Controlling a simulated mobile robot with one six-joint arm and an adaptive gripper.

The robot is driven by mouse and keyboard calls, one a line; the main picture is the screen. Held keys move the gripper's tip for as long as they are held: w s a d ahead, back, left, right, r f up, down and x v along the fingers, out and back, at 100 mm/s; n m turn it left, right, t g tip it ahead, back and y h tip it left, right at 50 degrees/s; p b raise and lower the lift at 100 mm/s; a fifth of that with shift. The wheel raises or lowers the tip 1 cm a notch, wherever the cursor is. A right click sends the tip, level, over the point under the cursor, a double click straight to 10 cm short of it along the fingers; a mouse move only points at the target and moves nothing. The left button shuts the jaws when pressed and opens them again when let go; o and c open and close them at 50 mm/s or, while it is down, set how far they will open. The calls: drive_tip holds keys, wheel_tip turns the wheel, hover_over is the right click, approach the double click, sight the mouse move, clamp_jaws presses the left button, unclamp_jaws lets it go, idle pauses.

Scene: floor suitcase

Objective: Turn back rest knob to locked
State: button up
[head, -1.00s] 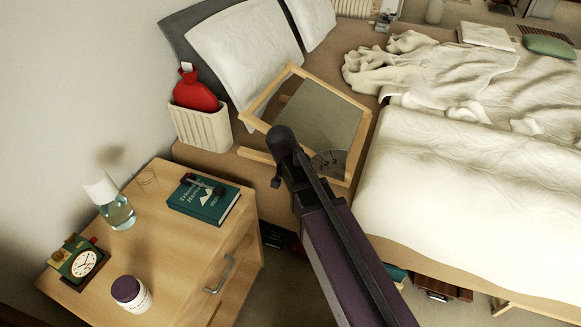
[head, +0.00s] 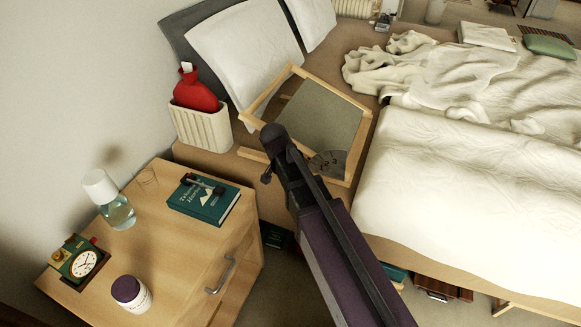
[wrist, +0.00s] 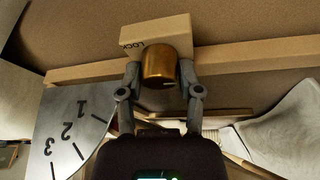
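The brass back rest knob (wrist: 160,66) sits in front of a wooden block (wrist: 125,40) in the wrist view. Lettering reading "LOC" shows on the block left of the knob, the rest hidden behind it. A pale mark shows near the knob's lower right edge. My gripper (wrist: 160,74) has one finger against each side of the knob and looks shut on it. In the head view my gripper (head: 267,176) is beside the tilted wooden back rest (head: 362,128), and my arm hides the knob.
A grey dial (wrist: 72,132) numbered 1, 2, 3 is left of my gripper in the wrist view. The nightstand (head: 165,255) holds a book (head: 215,210), carafe (head: 118,212), clock (head: 85,263) and jar (head: 130,293). The bed (head: 455,190) is on the right.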

drive_tip(key=shift+o, duration=1.4)
drive_tip(key=shift+n, duration=0.5)
drive_tip(key=shift+n+t+y, duration=0.4)
drive_tip(key=shift+n+y, duration=0.4)
drive_tip(key=shift+n, duration=0.9)
drive_tip(key=shift+n+y, duration=1)
drive_tip(key=shift+n, duration=1.7)
drive_tip(key=shift+r, duration=0.25)
drive_tip(key=p+v, duration=1.3)
drive_tip(key=v, duration=0.1)
drive_tip(key=s+d+r+m+g+p, duration=0.1)
drive_tip(key=s+d+r+g+p, duration=0.1)
drive_tip(key=d+r+p, duration=0.8)
wheel_tip(320, 180, up, 4)
drive_tip(key=s+p, duration=0.1)
drive_tip(key=p, duration=0.4)
drive_tip(key=shift+m+h, duration=0.3)
